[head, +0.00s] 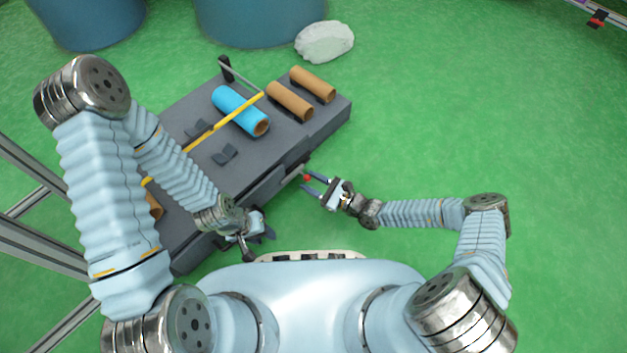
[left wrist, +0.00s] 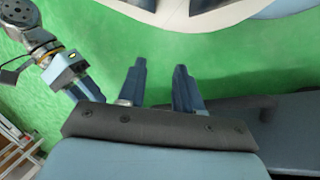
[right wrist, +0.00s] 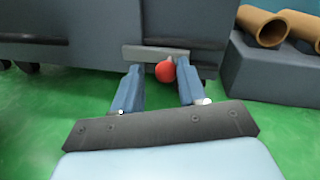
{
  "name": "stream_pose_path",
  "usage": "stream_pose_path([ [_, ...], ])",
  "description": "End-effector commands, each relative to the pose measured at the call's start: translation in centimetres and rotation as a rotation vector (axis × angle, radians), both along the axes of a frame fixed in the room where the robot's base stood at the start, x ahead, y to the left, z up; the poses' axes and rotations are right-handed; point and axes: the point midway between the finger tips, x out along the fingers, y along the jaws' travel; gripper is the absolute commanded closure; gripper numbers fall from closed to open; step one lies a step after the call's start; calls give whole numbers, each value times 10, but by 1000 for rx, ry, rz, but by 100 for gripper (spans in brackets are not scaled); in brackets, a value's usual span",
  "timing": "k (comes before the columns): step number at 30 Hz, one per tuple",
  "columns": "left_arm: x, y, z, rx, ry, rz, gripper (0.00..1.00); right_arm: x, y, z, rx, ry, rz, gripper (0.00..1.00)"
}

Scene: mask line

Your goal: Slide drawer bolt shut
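The bolt's red knob (right wrist: 165,71) sits below a grey metal bar (right wrist: 155,54) on the dark front of the machine in the right wrist view. It also shows small in the head view (head: 307,178). My right gripper (right wrist: 160,68) is open, its fingertips on either side of the knob, closer to it on the right. Whether a finger touches it I cannot tell. The drawer front (right wrist: 100,65) has a vertical seam near the knob. My left gripper (head: 258,246) is open and empty by the machine's near edge; its spread fingers show in the left wrist view (left wrist: 158,66).
The dark grey machine (head: 190,110) carries a blue roll (head: 232,105), two brown rolls (head: 289,100) (head: 313,84) and a yellow bar (head: 200,138). Green floor on the right is clear.

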Motion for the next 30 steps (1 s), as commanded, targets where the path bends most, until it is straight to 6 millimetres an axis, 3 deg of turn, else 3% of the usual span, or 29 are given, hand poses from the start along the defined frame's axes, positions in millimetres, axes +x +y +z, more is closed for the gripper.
stream_pose_path([
  [3, 0, 0, 0, 0, 0, 0, 66, 0, 0, 0, 1, -1, 0, 48],
  [14, 0, 0, 2, 0, 0, 0, 66, -3, -9, 1, -1, -1, -5, 48],
  [30, 0, 1, 12, 3, -2, 2, 66, -67, -104, 1, -1, -1, -3, 48],
])
